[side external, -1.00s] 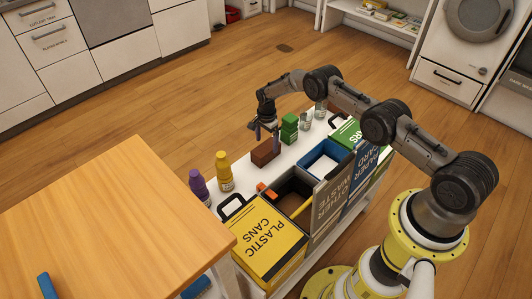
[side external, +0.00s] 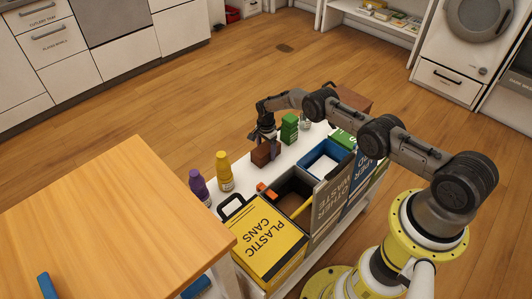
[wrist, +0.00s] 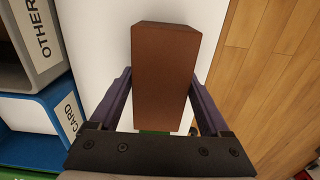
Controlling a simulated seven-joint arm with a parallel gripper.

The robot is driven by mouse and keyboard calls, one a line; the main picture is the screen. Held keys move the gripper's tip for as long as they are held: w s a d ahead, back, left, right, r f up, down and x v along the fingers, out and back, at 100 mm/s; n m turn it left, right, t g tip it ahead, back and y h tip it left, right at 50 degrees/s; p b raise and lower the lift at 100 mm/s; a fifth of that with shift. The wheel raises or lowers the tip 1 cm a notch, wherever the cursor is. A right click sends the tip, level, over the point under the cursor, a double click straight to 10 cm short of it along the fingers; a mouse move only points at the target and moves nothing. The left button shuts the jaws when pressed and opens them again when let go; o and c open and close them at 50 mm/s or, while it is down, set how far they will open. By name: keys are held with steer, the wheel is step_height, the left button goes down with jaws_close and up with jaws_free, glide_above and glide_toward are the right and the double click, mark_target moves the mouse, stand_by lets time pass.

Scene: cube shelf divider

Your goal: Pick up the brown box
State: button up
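The brown box (side external: 262,155) stands on the white shelf top, in front of the green carton (side external: 289,128). In the wrist view the brown box (wrist: 166,75) fills the middle, with white surface around it. My gripper (side external: 265,143) is lowered over the box. Its two purple fingers (wrist: 161,100) are spread, one on each side of the box. A narrow gap shows beside the box near the finger bases.
A yellow bottle (side external: 223,172) and a purple bottle (side external: 199,186) stand left of the box. The yellow plastic and cans bin (side external: 262,240) and the blue bin (side external: 345,158) are close in front. A wooden table (side external: 110,220) is at left.

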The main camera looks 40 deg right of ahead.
jaws_close()
steer(key=shift+w+r, duration=0.1)
steer(key=shift+r, duration=0.05)
steer(key=shift+r, duration=0.15)
steer(key=shift+w+r, duration=0.1)
steer(key=shift+r, duration=0.5)
steer(key=s+a+r, duration=0.2)
steer(key=s+r, duration=0.9)
steer(key=s, duration=0.3)
steer(key=shift+r, duration=0.2)
